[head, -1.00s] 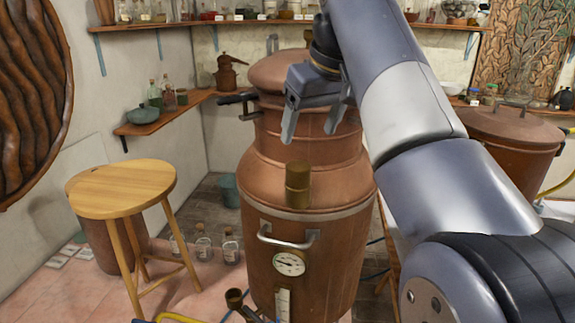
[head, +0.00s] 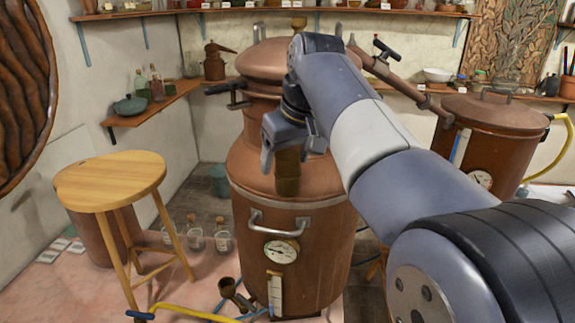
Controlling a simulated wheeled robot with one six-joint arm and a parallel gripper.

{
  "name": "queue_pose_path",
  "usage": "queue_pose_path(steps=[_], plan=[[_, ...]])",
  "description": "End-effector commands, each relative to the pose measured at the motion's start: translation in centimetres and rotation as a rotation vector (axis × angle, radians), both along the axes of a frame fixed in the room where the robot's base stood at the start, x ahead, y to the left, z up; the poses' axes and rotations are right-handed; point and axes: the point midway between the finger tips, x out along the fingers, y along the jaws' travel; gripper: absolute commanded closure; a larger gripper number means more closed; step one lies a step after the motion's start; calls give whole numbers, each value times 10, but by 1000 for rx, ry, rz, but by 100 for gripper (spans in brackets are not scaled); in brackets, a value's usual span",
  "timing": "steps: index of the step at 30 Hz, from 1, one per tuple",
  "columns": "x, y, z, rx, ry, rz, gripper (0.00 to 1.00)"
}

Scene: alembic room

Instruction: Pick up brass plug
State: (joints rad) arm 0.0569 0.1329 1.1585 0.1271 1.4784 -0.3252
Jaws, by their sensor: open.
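The brass plug (head: 287,176) is a short, dark brass cylinder. It stands upright at the front of the shoulder of the big copper still (head: 262,165). My gripper (head: 286,155) points down over the plug with its jaws open. One finger shows to the left of the plug's upper part and the other side of the gripper is to its right. I cannot tell whether the fingers touch the plug. The gripper hides the plug's top edge and part of the still behind.
A wooden stool (head: 110,180) stands at left, with small bottles (head: 195,236) on the floor beside it. A second copper vessel (head: 495,130) is at right, joined by a copper pipe (head: 390,75). A handle (head: 280,225) and gauge (head: 281,251) are on the still's front.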

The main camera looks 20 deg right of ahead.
Motion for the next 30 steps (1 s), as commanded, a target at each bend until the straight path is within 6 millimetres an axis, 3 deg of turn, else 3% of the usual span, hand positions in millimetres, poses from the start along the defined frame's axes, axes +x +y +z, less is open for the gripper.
queue_pose_path(steps=[5,24,30], plan=[[0,0,0,0,0,0,31],[0,0,0,0,0,0,83],[0,0,1,0,-1,0,83]])
